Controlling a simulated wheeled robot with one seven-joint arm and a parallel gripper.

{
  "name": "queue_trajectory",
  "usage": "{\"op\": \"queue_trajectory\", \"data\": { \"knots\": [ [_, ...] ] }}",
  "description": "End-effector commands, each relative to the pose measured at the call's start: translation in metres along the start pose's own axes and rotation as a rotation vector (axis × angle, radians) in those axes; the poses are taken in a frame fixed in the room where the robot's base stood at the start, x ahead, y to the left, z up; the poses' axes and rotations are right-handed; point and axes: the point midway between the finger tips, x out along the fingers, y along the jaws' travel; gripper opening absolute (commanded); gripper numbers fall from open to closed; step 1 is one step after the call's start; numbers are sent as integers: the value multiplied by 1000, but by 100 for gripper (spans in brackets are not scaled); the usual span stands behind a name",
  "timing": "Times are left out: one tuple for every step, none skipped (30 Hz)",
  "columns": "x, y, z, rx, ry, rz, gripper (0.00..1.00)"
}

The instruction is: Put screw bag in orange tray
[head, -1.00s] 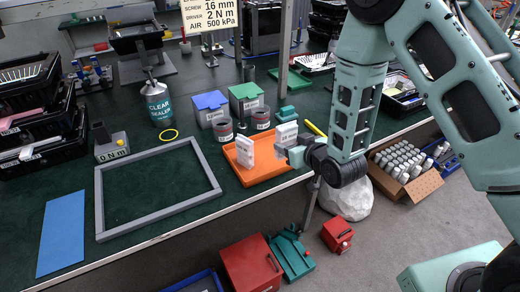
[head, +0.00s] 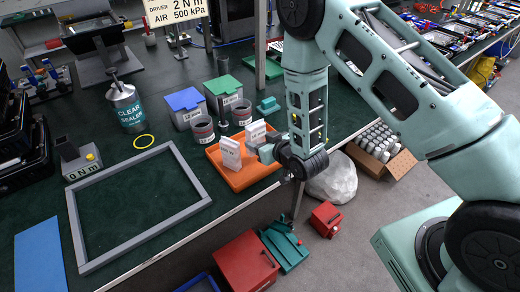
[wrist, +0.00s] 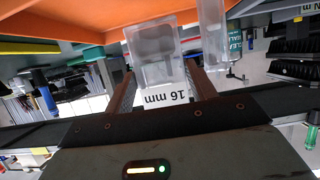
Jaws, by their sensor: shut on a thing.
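The orange tray (head: 214,156) lies on the green bench top near its front edge. One pale screw bag (head: 230,153) stands upright in its left part. A second pale bag (head: 255,132) stands upright over the tray's back right part, by my gripper (head: 263,152). In the wrist view my gripper (wrist: 163,80) is shut on a clear bag (wrist: 155,50) with a "16 mm" label. The other bag (wrist: 213,35) is just to its right, and the tray (wrist: 60,22) fills the top. Whether the held bag touches the tray floor cannot be told.
Two dark red-grey reels (head: 203,129) and lidded blue (head: 184,102) and green (head: 222,87) boxes stand behind the tray. A grey frame (head: 140,160) lies to the left. A sealer can (head: 127,108) stands further back. The bench edge is close in front.

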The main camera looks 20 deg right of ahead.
Motion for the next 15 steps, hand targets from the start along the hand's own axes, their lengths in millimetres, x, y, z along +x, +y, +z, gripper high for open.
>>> {"op": "queue_trajectory", "data": {
  "knots": [
    [1,0,3,0,0,0,25],
    [2,0,6,0,-1,0,25],
    [4,0,12,0,-1,0,25],
    [6,0,15,0,-1,0,25],
    [7,0,20,0,-2,0,25],
    [10,0,24,0,-1,0,25],
    [11,0,28,0,-1,0,25],
    [12,0,30,0,-1,0,25],
    [14,0,34,0,0,0,25],
    [15,0,35,0,1,0,25],
    [15,0,36,0,2,0,25],
    [16,0,37,0,2,0,25],
    [16,0,37,0,3,0,25],
    [16,0,38,0,3,0,25],
    [16,0,37,0,3,0,25]
  ]
}}
